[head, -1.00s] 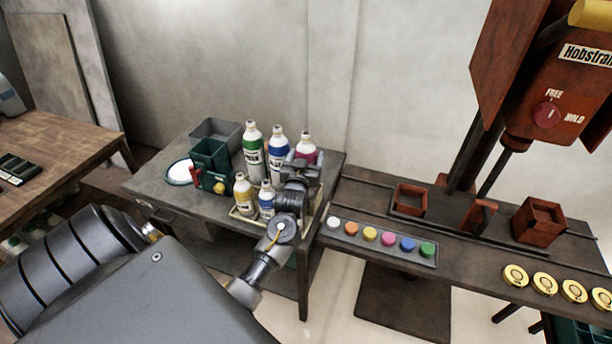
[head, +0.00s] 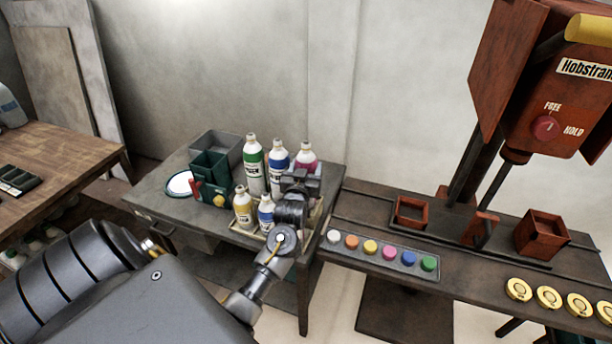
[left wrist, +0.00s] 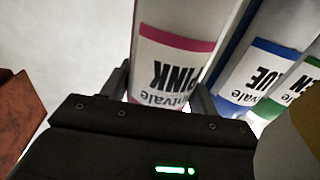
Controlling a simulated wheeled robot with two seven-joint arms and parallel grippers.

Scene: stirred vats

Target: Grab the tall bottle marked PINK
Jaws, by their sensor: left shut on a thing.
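The tall bottle marked PINK (head: 305,155) stands at the right of the bottle group on the grey side table, its lower part hidden behind my gripper in the head view. In the left wrist view its white body with a pink band and the word PINK (left wrist: 172,75) fills the space between the fingers. My left gripper (head: 303,178) is shut on this bottle; it also shows in the left wrist view (left wrist: 165,95). My right gripper is not in view.
Beside it stand a tall blue bottle (head: 278,156) and a tall green bottle (head: 254,165). Shorter yellow (head: 243,208) and blue (head: 266,212) bottles stand in front. A bench (head: 375,215) with coloured buttons (head: 389,252) and a red press (head: 540,90) lies right.

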